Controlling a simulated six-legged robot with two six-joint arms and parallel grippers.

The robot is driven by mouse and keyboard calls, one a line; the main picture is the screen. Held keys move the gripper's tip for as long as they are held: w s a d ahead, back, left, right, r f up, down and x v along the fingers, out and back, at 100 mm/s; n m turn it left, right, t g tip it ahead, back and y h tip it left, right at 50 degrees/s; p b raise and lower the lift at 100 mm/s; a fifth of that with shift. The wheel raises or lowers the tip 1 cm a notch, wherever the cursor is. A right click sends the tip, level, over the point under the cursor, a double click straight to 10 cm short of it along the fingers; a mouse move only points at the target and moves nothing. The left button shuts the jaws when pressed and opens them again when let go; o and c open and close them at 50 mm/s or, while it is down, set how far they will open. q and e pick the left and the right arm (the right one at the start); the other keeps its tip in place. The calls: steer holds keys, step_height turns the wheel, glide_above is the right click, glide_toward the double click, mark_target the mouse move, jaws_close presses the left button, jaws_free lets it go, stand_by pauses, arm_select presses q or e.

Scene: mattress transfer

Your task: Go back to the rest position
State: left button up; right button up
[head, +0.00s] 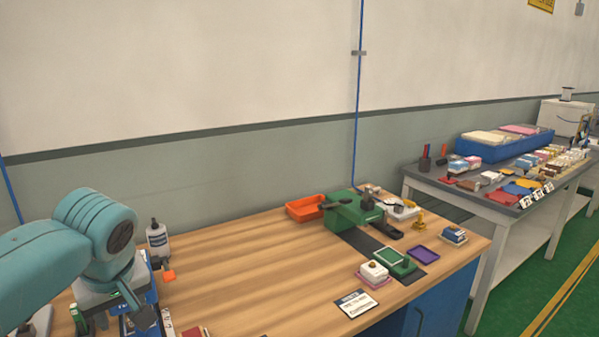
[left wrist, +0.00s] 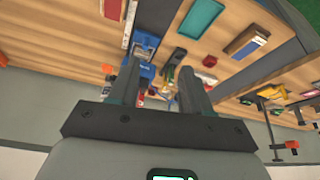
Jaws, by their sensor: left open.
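My left gripper (head: 112,314) is at the lower left of the head view, over the left end of the wooden workbench (head: 235,270). My teal left arm reaches in from the left edge. In the left wrist view the two dark fingers of this gripper (left wrist: 158,70) stand apart with nothing held between them. Beyond them lie a blue object (left wrist: 143,48) and several small items on the bench. My right gripper is not in view.
A green machine (head: 350,215), an orange tray (head: 305,207) and small trays occupy the bench's right half. Its middle is mostly clear. A grey table (head: 480,203) with a blue bin (head: 505,148) stands at right.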

arm_select(q)
steer(key=d+f+m+g+h, duration=0.1)
steer(key=d+f+m+h, duration=0.3)
steer(key=f, duration=0.9)
steer(key=d+f+m+g, duration=0.1)
steer(key=d+f, duration=0.5)
steer(key=f, duration=0.6)
steer(key=s+d+f+h, duration=0.1)
steer(key=s+d+f, duration=0.2)
steer(key=s+f, duration=0.6)
steer(key=s+d+f+m+g+h, duration=0.1)
steer(key=s+d+f+h, duration=0.1)
steer(key=s+f, duration=0.8)
steer(key=shift+s+d+f+m+p, duration=0.3)
steer(key=shift+d+f, duration=0.45)
